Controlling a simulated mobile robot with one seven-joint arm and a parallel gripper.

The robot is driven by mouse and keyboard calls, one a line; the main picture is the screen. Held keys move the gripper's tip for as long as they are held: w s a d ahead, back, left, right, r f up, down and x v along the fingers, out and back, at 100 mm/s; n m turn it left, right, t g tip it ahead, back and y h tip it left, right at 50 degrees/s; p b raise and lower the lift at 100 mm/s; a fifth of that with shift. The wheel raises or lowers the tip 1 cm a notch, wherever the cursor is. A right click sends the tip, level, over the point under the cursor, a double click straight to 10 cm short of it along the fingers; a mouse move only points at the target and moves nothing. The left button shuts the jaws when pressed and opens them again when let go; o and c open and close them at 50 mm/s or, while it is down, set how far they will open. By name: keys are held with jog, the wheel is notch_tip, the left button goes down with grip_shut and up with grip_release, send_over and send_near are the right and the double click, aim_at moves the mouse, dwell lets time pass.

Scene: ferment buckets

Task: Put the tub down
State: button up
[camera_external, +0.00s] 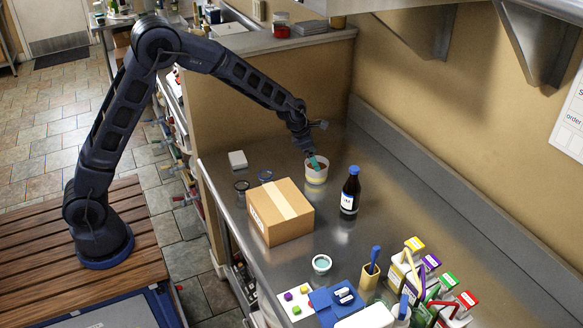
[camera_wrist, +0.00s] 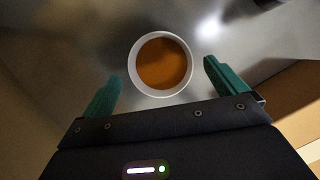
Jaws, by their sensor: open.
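The tub (camera_external: 317,172) is a small white round container, standing upright on the steel counter (camera_external: 340,250) behind the cardboard box. In the wrist view the tub (camera_wrist: 161,64) shows from above, filled with an orange-brown substance. My gripper (camera_external: 313,160) is just above and beside the tub in the outside view. In the wrist view my gripper's green fingers (camera_wrist: 163,82) are spread wide, one on each side of the tub's near edge, with gaps between them and its rim. Nothing is held between them. The tub's underside is hidden.
A cardboard box (camera_external: 281,211) stands in front of the tub, and a dark bottle (camera_external: 350,191) to its right. Small dark round items (camera_external: 242,186) and a white block (camera_external: 238,159) lie to the left. Bottles and cartons (camera_external: 430,280) crowd the near right.

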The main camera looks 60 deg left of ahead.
jog(key=v, duration=0.6)
jog(key=shift+s+r, duration=0.15)
jog(key=shift+r, duration=0.1)
jog(key=s+a+r+m, duration=0.1)
jog(key=s+r+m, duration=0.65)
jog(key=s, duration=0.35)
jog(key=s+r+m, duration=0.7)
jog(key=s+r, duration=0.2)
jog(key=s, duration=0.3)
jog(key=s+a+m+y, duration=0.1)
jog(key=s+a+m, duration=0.1)
jog(key=s+m, duration=1.5)
jog(key=s, duration=1.1)
jog(key=shift+r+y, duration=0.3)
jog(key=shift+y, duration=0.1)
jog(key=shift+o, duration=0.3)
